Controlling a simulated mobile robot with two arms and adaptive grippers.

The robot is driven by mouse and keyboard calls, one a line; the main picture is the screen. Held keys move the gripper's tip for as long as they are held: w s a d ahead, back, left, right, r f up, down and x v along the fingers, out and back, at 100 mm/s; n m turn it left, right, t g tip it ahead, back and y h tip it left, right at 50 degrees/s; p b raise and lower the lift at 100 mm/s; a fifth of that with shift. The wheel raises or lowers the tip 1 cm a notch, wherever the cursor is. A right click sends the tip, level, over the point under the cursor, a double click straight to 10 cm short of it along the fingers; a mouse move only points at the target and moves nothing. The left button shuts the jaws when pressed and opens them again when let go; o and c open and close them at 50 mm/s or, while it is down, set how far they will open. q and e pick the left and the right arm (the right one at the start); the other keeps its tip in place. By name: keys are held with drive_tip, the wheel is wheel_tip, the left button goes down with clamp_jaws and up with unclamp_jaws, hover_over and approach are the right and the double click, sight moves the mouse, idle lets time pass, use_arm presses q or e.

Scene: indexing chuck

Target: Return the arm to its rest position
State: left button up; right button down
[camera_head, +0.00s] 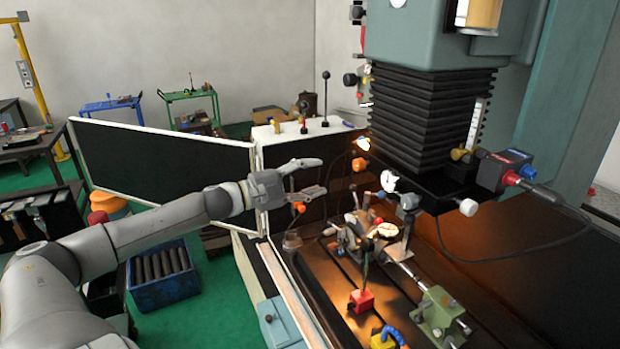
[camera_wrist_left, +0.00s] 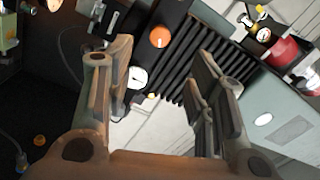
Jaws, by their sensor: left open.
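My left arm (camera_head: 150,225) reaches in from the left in the head view, extended toward the machine. My left gripper (camera_head: 318,177) is open and empty, in the air at the left end of the machine table. In the left wrist view the two fingers of the left gripper (camera_wrist_left: 163,95) stand wide apart with nothing between them. The indexing chuck cannot be told apart for certain among the fixtures (camera_head: 360,235) on the machine table, which lie to the right of the gripper. My right gripper is not in view.
The machine's column and black bellows (camera_head: 430,120) rise right of the gripper. A red-based stand (camera_head: 361,300) and a green vise (camera_head: 440,308) are on the machine table. Black panels (camera_head: 165,165) stand behind the arm. A blue crate (camera_head: 162,285) sits on the green floor below it.

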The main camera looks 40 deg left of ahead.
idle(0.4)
